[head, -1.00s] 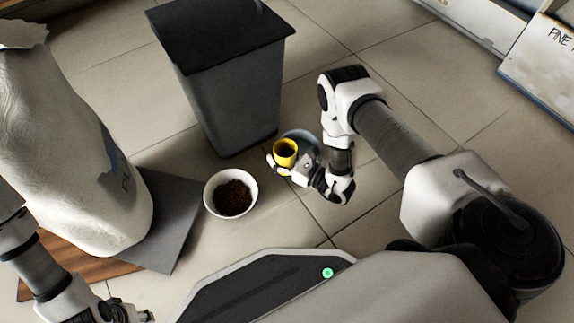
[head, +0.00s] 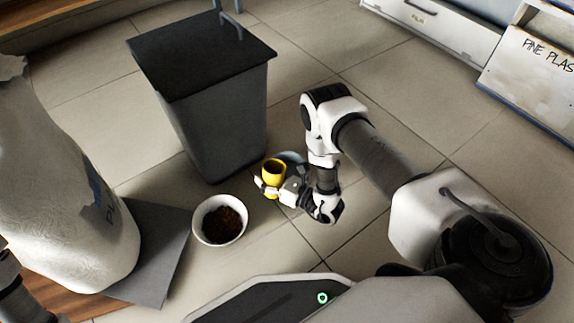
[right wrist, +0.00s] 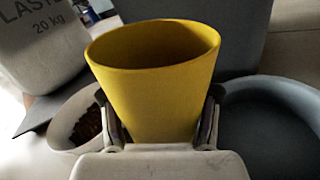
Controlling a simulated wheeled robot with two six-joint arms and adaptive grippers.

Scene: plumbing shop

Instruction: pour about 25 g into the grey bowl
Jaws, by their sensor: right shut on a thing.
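My right gripper (head: 273,187) is shut on a yellow cup (head: 273,180), which also shows large in the right wrist view (right wrist: 150,95). The cup stands about upright, with its mouth up. Something dark brown shows inside its mouth in the head view; the wrist view shows only the shaded inner wall. The grey bowl (head: 292,156) is mostly hidden behind the cup and gripper in the head view. In the right wrist view the grey bowl (right wrist: 270,130) is beside the cup, to its right, and looks empty where seen. My left gripper is out of view.
A white bowl (head: 201,221) of dark brown grains stands left of the cup. A dark grey lidded bin (head: 212,125) rises close behind. A large white sack (head: 60,210) and a grey slab (head: 165,250) are at left. Tiled floor is open at right.

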